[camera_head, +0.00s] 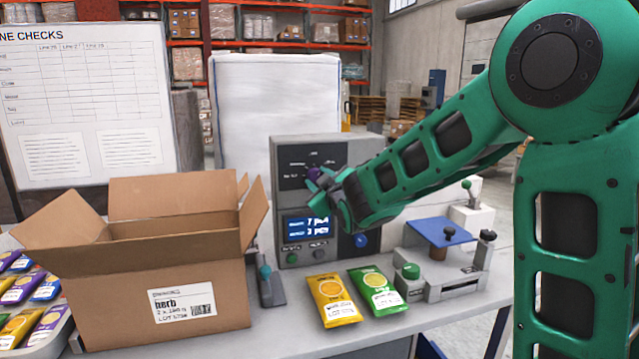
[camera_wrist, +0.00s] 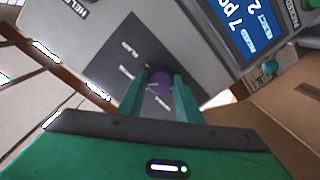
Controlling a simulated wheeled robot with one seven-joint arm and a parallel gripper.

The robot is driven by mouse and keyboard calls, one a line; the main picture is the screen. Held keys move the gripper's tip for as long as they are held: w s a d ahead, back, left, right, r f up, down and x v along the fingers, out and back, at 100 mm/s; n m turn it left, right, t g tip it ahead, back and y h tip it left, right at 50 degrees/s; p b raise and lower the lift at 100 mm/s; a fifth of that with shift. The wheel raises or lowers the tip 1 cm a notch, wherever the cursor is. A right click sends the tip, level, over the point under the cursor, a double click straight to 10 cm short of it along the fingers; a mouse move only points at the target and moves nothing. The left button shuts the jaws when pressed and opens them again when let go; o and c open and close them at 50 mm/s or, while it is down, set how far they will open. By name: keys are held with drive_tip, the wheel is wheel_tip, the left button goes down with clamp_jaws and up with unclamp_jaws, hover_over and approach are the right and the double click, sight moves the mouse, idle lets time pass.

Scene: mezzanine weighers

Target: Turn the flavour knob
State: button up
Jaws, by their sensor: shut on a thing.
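The flavour knob (camera_head: 313,173) is a small purple knob on the dark upper panel of a grey control box (camera_head: 283,153). Printed labels surround it, too small to read surely. In the wrist view the knob (camera_wrist: 159,82) sits between the two teal fingers, a pale pointer line on its face. My gripper (camera_head: 322,183) reaches in from the right and is shut on the knob; the wrist view shows my gripper (camera_wrist: 160,95) with a finger on either side. A lit blue display (camera_head: 307,228) below the knob shows white text, and it also shows in the wrist view (camera_wrist: 248,28).
An open cardboard box (camera_head: 200,290) labelled herb stands left of the control box. Orange (camera_head: 333,300) and green (camera_head: 377,290) packets lie on the table in front. A sealing device with a blue plate (camera_head: 437,231) stands at right. A tray of packets is at far left.

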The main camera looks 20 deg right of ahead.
drive_tip(key=n, duration=0.4)
drive_tip(key=shift+a+n+h, duration=0.1)
drive_tip(key=shift+n+h, duration=0.2)
drive_tip(key=shift+n, duration=1.4)
drive_tip(key=o, duration=1)
drive_tip(key=shift+o, duration=0.2)
drive_tip(key=shift+s, duration=0.2)
drive_tip(key=s, duration=1)
drive_tip(key=shift+r, duration=0.2)
